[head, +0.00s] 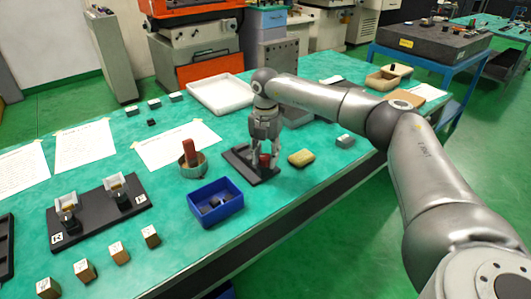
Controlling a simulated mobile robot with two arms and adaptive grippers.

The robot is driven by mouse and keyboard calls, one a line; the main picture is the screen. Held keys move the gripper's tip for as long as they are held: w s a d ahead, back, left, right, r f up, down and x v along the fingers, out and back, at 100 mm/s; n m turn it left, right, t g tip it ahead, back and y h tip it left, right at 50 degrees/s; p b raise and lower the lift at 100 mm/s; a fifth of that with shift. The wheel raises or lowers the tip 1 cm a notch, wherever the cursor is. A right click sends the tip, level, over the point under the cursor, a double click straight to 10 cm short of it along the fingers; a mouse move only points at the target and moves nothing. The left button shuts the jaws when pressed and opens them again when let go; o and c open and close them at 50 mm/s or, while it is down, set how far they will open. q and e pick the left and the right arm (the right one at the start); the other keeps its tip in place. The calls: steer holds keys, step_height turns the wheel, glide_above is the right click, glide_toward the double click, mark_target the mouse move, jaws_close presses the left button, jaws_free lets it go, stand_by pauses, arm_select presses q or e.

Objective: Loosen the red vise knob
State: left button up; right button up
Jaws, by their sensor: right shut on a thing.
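The red vise knob (265,160) shows low between the fingers of my right gripper (266,152). The gripper points down and is shut on the knob. The dark vise base (240,160) lies flat on the green table under the gripper. The gripper hides much of the vise. My left gripper is not in view.
A blue bin (230,206) with dark pieces and a round holder (188,169) with a red-brown block stand left of the vise. A tan block (301,158) lies close on its right. A white tray (221,92) is behind. Paper sheets and a two-post fixture (98,215) lie left.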

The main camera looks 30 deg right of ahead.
steer(key=n+p, duration=0.1)
steer(key=n, duration=0.1)
steer(key=shift+n, duration=0.4)
steer(key=n+p, duration=0.1)
steer(key=n, duration=0.2)
steer(key=shift+n, duration=0.3)
steer(key=n+p, duration=0.1)
steer(key=n, duration=1.2)
steer(key=shift+n, duration=0.3)
steer(key=n, duration=0.3)
steer(key=shift+n, duration=0.3)
steer(key=shift+n+b, duration=0.3)
steer(key=shift+n, duration=1.6)
